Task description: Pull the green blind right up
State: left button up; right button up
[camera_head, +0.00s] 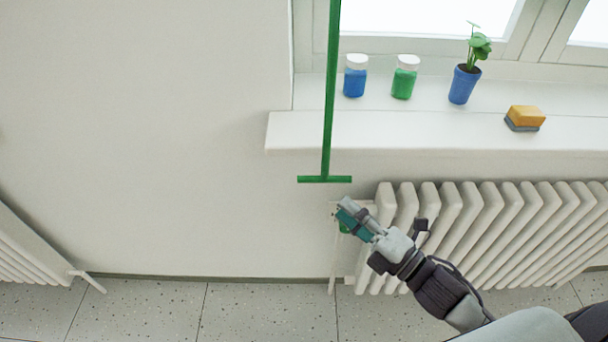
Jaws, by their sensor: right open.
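A green pull cord or rod (330,90) hangs down in front of the wall and the left end of the window sill. It ends at the bottom in a green crossbar (325,180), which hangs level just below the sill's height in the picture. The blind itself is not in view. My right gripper (347,211) is open and empty, a little below and to the right of the crossbar, apart from it in the picture. How far it is in depth I cannot tell. My left gripper is not in view.
A white radiator (490,225) stands under the window sill (440,133), behind my right arm. On the sill are a blue jar (355,80), a green jar (403,82), a potted plant (463,84) and a sponge (524,118). The wall left of the cord is bare.

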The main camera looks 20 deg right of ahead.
aim_at(308, 179)
jog(key=p+x, duration=0.1)
jog(key=x, duration=1)
jog(key=shift+w, duration=0.15)
jog(key=shift+c, duration=0.3)
grip_shut()
